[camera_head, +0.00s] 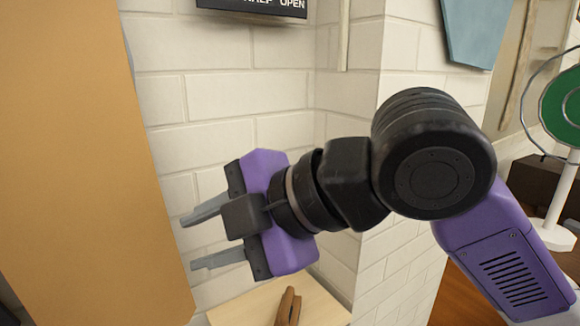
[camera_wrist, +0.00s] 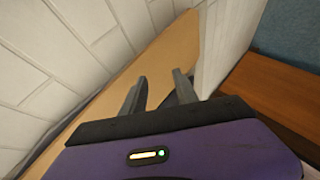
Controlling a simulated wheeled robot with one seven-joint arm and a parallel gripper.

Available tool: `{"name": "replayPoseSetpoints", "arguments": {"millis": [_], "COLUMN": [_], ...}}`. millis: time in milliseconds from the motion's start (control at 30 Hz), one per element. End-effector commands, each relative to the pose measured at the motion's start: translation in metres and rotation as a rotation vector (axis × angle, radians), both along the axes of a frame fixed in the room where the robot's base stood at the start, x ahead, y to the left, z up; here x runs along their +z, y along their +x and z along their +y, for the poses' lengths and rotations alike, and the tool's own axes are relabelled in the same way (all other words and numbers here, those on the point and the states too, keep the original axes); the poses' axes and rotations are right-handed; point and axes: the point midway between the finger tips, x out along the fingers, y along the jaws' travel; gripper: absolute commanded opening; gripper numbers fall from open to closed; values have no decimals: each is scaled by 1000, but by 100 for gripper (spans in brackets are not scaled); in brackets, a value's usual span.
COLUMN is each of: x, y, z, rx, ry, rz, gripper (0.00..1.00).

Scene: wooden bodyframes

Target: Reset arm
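My gripper (camera_head: 205,237) is in the middle left of the head view, purple and black with two grey fingers pointing left. The fingers are apart, with nothing visible between them. They are near the edge of a tan wooden panel at the left; I cannot tell whether they touch it. In the wrist view my gripper (camera_wrist: 158,92) also shows open, with a tan wooden surface beyond its fingers. My arm reaches in from the right of the head view.
The tan panel (camera_head: 75,150) fills the left of the head view. A white brick wall (camera_head: 240,100) stands behind my gripper. A light wooden surface (camera_head: 240,310) with a brown object (camera_head: 288,308) lies below. A green round thing (camera_head: 562,108) on a white stand (camera_head: 553,225) is at the right.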

Motion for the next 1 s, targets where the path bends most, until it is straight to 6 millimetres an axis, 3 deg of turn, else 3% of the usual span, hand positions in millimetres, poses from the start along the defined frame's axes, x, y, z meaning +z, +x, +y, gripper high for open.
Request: {"name": "replayPoseSetpoints", "arguments": {"millis": [100,233,467,567,733,1000], "x": [22,47,65,60,35,-34], "y": [10,23,46,53,56,37], "z": [10,6,-35,-61,-109,-181], "rx": [-72,-159,-312,-380,-502,-710], "ry": [241,529,979,1143,1380,1642], "rz": [42,100,200,233,272,285], "gripper": [36,36,36,36,36,36]}}
